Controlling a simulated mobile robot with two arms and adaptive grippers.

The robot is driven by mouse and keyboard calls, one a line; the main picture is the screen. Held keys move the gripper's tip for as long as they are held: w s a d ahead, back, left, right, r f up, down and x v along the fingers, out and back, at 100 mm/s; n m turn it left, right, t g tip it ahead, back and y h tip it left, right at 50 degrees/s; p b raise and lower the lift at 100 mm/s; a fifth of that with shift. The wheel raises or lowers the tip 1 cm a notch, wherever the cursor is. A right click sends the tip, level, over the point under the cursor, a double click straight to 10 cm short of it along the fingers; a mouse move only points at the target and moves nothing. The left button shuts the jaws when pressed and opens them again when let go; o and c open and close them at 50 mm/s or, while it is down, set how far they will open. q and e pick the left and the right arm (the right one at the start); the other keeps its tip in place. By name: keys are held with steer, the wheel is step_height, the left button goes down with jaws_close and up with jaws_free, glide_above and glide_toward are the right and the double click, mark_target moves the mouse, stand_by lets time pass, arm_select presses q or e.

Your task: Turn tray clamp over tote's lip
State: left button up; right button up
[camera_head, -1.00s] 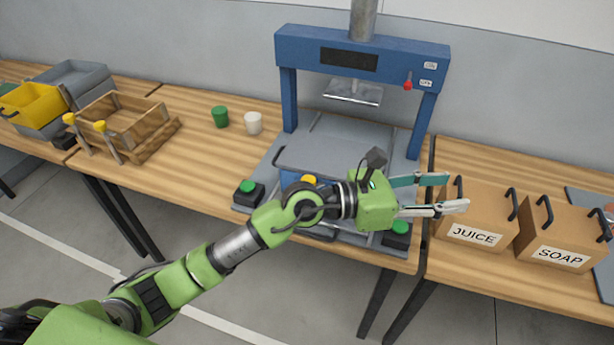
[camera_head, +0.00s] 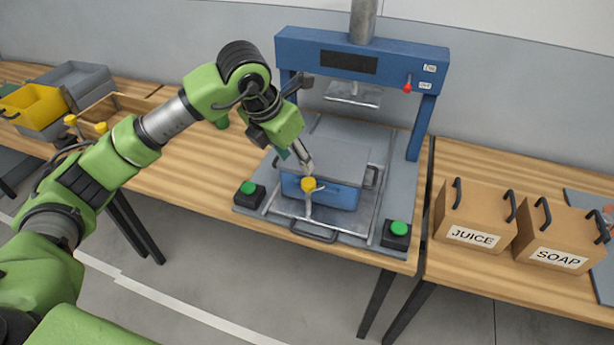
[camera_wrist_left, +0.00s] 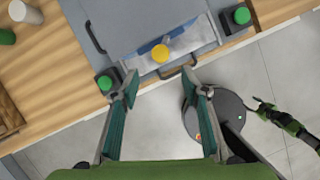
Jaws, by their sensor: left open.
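The tray clamp has a yellow knob (camera_head: 309,184) on a grey metal post in front of the tote. The knob also shows in the left wrist view (camera_wrist_left: 160,53). The blue tote (camera_head: 342,197) with a grey top sits on the metal tray (camera_head: 360,222) under the press. I cannot tell whether the clamp's arm lies over the tote's lip. My left gripper (camera_head: 301,160) is open and empty, just above and behind the knob in the head view. In the left wrist view the knob appears beyond and between its fingertips (camera_wrist_left: 160,78). No contact shows.
Green buttons flank the tray, left (camera_head: 248,190) and right (camera_head: 398,231). The blue press frame (camera_head: 428,110) stands behind. A JUICE box (camera_head: 474,215) and a SOAP box (camera_head: 556,235) stand to the right. A wooden crate (camera_head: 100,105) is partly hidden by my arm.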

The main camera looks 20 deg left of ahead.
mark_target(308, 182)
arm_select(q)
steer(key=p+x, duration=0.2)
steer(key=x, duration=0.8)
steer(key=shift+w+d+f, duration=0.1)
steer(key=shift+w+f, duration=0.05)
steer(key=shift+f, duration=0.05)
steer(key=c, duration=1.1)
